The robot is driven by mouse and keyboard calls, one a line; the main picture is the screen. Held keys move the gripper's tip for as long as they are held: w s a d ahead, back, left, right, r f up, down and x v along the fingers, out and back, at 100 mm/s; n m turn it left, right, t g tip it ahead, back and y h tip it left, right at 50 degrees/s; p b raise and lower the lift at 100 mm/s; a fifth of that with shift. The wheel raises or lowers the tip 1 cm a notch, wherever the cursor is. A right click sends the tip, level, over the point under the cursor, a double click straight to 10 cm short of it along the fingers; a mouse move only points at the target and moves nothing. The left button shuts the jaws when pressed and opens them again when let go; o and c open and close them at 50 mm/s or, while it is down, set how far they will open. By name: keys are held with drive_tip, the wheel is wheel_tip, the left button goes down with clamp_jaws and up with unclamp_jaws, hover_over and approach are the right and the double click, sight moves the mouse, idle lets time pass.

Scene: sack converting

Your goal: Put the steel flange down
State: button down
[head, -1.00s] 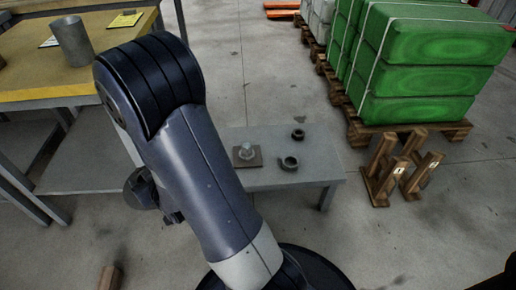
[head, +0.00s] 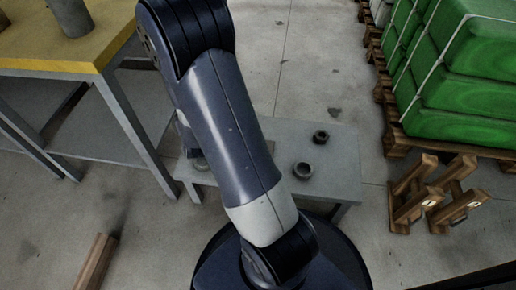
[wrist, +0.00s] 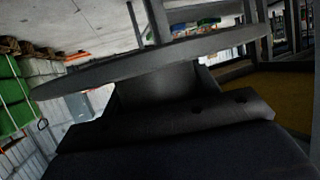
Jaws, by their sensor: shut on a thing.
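In the wrist view a wide grey disc, which looks like the steel flange (wrist: 90,77), spans the picture just beyond my gripper (wrist: 155,88). My gripper is shut on it; the fingertips are dark and hard to make out. The disc is tilted in the picture, with no surface seen touching it. In the head view my arm hides the gripper and the flange.
A yellow-topped bench (head: 40,62) with a metal cylinder (head: 71,17) is at left. Green sacks (head: 465,110) on a pallet and wooden stands (head: 430,200) are at right. A wooden beam (head: 95,262) lies on the floor at lower left. The low table's right end has bare room.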

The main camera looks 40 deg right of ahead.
drive_tip(key=s+d+f+m+g+h, duration=0.2)
drive_tip(key=s+d+f+m+g, duration=0.1)
drive_tip(key=d+m+g, duration=0.1)
drive_tip(key=s+d+f+m+g+h, duration=0.3)
drive_tip(key=s+d+m+g, duration=0.1)
drive_tip(key=d, duration=0.3)
drive_tip(key=s+d+f+m+g+h, duration=0.2)
drive_tip(key=s+d+f+m+g, duration=0.1)
drive_tip(key=d+m+g, duration=0.1)
drive_tip(key=shift+s+d+f+m+g+h+b, duration=0.2)
drive_tip(key=shift+d+m, duration=0.15)
drive_tip(key=shift+d, duration=0.25)
drive_tip(key=shift+s+d+f+m+g+h+b, duration=0.1)
drive_tip(key=shift+d+m+g+h+b, duration=0.1)
drive_tip(key=shift+d+m, duration=0.25)
drive_tip(key=shift+s+d+f, duration=0.1)
drive_tip(key=shift+f, duration=0.1)
wheel_tip(320, 180, down, 10)
drive_tip(key=b, duration=0.4)
drive_tip(key=shift+r+b, duration=0.15)
drive_tip(key=shift+b, duration=0.15)
drive_tip(key=shift+f+b, duration=0.35)
drive_tip(key=shift+f, duration=0.15)
drive_tip(key=shift+c, duration=2.3)
unclamp_jaws()
drive_tip(key=shift+r, duration=0.1)
